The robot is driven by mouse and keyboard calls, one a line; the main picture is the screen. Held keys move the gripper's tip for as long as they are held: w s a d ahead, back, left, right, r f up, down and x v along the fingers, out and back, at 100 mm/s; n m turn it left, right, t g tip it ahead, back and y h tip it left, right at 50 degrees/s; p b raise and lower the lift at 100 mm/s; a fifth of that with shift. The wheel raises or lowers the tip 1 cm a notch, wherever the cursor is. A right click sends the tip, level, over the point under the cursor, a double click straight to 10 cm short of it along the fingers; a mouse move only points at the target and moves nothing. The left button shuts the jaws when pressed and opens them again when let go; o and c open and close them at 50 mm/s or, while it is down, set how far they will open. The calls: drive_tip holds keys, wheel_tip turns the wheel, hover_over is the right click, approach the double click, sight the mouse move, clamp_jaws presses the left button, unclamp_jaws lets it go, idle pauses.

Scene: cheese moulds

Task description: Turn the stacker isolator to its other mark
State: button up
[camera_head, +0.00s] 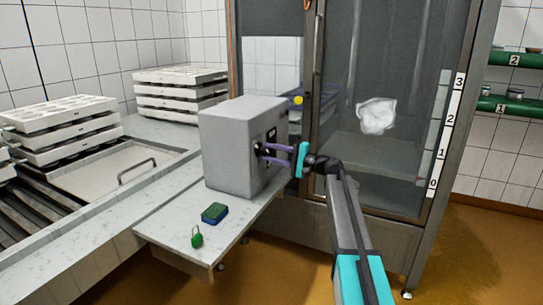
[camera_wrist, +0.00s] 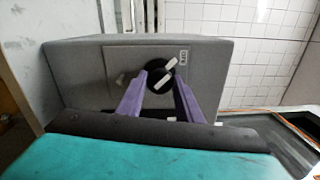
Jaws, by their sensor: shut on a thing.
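The stacker isolator is a grey box (camera_head: 228,147) on the end of the bench, also seen in the wrist view (camera_wrist: 80,68). On its face is a black round switch (camera_wrist: 155,72) with a pale bar across it, slanted up to the right in the wrist view. A small marked label (camera_wrist: 184,57) sits up and right of the switch. My gripper (camera_head: 262,156), with purple fingers, reaches the switch from the right in the head view. In the wrist view its fingertips (camera_wrist: 160,77) are closed on the switch, one either side. The fingers hide part of it.
A green padlock (camera_head: 197,238) and a green-blue block (camera_head: 214,213) lie on the bench in front of the box. Behind my arm stands a glazed cabinet (camera_head: 350,90) with a numbered strip (camera_head: 447,130). White mould stacks (camera_head: 180,88) stand at the left.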

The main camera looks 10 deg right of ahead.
drive_tip(key=shift+s+a+f, duration=0.1)
drive_tip(key=shift+f, duration=0.05)
drive_tip(key=o, duration=1)
drive_tip(key=shift+o, duration=0.2)
drive_tip(key=v, duration=1.4)
